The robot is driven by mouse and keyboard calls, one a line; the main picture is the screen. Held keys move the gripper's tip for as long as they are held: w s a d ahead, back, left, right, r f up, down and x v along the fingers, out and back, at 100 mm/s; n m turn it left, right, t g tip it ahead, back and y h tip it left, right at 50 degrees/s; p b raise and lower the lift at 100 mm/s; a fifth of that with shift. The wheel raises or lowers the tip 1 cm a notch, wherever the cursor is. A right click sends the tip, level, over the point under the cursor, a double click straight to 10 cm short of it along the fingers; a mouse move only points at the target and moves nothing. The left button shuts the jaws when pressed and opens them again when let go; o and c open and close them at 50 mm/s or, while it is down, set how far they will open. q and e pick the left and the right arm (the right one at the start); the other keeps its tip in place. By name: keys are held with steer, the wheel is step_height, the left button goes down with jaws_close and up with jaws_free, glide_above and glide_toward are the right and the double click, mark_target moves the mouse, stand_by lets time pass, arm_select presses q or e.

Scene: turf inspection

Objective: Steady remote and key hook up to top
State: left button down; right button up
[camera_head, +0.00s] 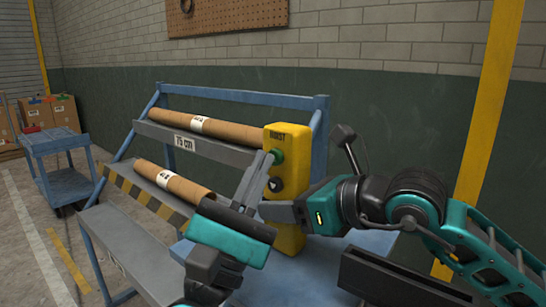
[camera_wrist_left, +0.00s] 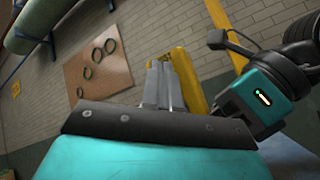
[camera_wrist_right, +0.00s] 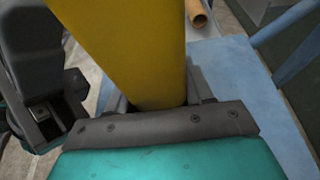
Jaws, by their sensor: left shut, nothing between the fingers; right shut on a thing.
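The yellow hoist remote (camera_head: 290,222) stands upright in front of the blue rack, marked HOIST at its top. It has a green button (camera_head: 279,156) above a dark arrow button (camera_head: 275,184). My right gripper (camera_head: 275,210) is shut on the lower part of the remote, which also fills the middle of the right wrist view (camera_wrist_right: 130,45). My left gripper (camera_head: 266,156) is shut and empty, its tips at the green button; I cannot tell whether they press it. In the left wrist view the shut fingers (camera_wrist_left: 162,72) point at the remote (camera_wrist_left: 188,75). No hook can be made out.
A blue rack (camera_head: 320,112) holds an upper cardboard tube (camera_head: 220,130) and a lower tube (camera_head: 175,185). A blue cart (camera_head: 50,145) stands at the left. A pegboard (camera_head: 228,15) hangs on the brick wall. A yellow post (camera_head: 488,105) stands at the right.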

arm_select(q)
steer(key=shift+w+d, duration=0.25)
steer(key=shift+w, duration=0.1)
stand_by(2.6)
steer(key=shift+s, duration=0.1)
stand_by(3.3)
steer(key=shift+s+a, duration=0.5)
steer(key=shift+s, duration=0.1)
steer(key=shift+s, duration=0.1)
steer(key=shift+s+a, duration=0.75)
steer(key=shift+s, duration=0.25)
steer(key=shift+s+a, duration=0.75)
steer(key=shift+s, duration=0.2)
